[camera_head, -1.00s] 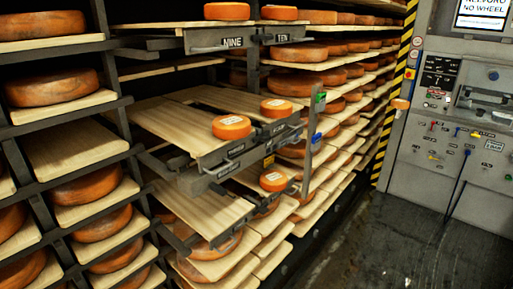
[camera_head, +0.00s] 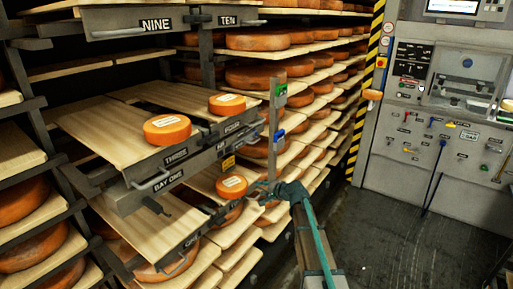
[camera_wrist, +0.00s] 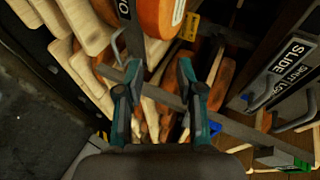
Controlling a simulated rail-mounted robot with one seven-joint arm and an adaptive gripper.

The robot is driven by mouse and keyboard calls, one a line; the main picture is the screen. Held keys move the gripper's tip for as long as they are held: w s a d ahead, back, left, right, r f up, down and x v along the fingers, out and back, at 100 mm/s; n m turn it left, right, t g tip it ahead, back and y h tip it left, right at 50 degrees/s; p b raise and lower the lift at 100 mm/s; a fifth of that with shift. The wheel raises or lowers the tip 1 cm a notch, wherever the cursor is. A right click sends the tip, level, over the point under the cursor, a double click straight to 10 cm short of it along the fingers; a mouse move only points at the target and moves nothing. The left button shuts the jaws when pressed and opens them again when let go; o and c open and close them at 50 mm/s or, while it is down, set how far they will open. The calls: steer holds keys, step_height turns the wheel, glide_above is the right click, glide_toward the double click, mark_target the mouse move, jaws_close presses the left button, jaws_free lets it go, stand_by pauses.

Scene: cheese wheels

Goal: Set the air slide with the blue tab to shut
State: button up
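The blue tab (camera_head: 279,136) sits on an upright grey metal post (camera_head: 274,115) at the shelf's end, below a green tab (camera_head: 281,91). My gripper (camera_head: 268,187) is below the blue tab in the head view, near the lower shelf edge, apart from the tab. In the wrist view my gripper (camera_wrist: 158,64) has its two fingers spread with nothing held; the tab lies to their right.
Pulled-out wooden boards (camera_head: 105,135) carry orange cheese wheels (camera_head: 167,130) close to the post. A bar handle (camera_head: 158,180) juts from the middle shelf. A grey control panel (camera_head: 435,130) stands at the right. The dark floor (camera_head: 385,235) between is clear.

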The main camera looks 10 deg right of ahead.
mark_target(257, 140)
steer(key=w+d+r+m+t, duration=0.1)
steer(key=w+d+r+t, duration=0.15)
steer(key=r, duration=0.55)
steer(key=w+d+r+m+t, duration=0.1)
steer(key=w+r, duration=0.3)
steer(key=r, duration=0.4)
steer(key=x, duration=0.3)
steer(key=p+x, duration=0.1)
steer(key=x, duration=0.2)
steer(key=r+p+x, duration=0.1)
steer(key=x, duration=0.3)
steer(key=shift+w+d, duration=0.2)
steer(key=shift+d, duration=0.05)
steer(key=shift+w+a+f, duration=0.15)
steer(key=shift+w+f, duration=0.1)
steer(key=shift+w, duration=0.1)
jaws_close()
